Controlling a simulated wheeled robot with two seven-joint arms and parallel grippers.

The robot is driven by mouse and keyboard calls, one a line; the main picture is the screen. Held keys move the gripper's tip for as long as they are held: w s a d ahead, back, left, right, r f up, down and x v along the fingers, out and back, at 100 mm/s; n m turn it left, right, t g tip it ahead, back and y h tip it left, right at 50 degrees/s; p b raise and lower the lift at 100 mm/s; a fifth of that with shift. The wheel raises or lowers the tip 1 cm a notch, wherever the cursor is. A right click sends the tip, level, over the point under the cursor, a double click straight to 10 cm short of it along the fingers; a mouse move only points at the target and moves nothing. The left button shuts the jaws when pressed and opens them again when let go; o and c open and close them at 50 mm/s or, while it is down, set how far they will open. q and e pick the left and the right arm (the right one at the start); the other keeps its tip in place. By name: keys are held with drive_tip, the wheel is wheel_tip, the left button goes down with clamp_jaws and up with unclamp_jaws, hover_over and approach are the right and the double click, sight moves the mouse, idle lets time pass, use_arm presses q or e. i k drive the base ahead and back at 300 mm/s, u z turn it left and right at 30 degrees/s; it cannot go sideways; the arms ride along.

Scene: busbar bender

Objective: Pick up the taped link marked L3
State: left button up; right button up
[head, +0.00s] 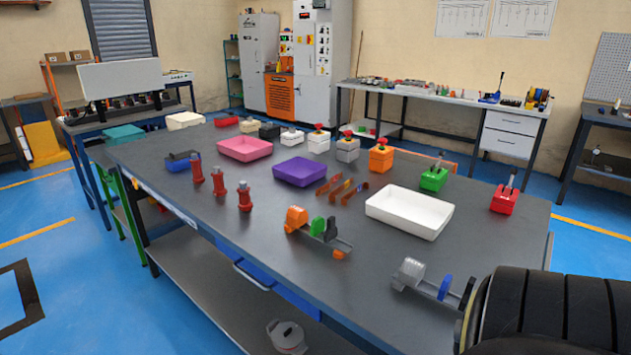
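Three slim copper-coloured links lie side by side on the dark grey table, between the purple tray and the white tray: a left link (328,186), a middle link (341,190) and a right link (355,194). Small bands of colour show on them, but any lettering is too small to read, so I cannot tell which is marked L3. Neither of my grippers is in view, and nothing touches the links.
The purple tray (300,171), white tray (409,212) and pink tray (245,148) stand around the links. Several red insulators (219,181) stand to the left. An orange-and-green clamp device (317,228) and a grey-and-blue one (428,280) lie nearer. A dark ribbed shape hides the near right corner.

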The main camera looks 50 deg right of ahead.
sight(365, 184)
drive_tip(key=i, duration=2.15)
drive_tip(key=z, duration=2.6)
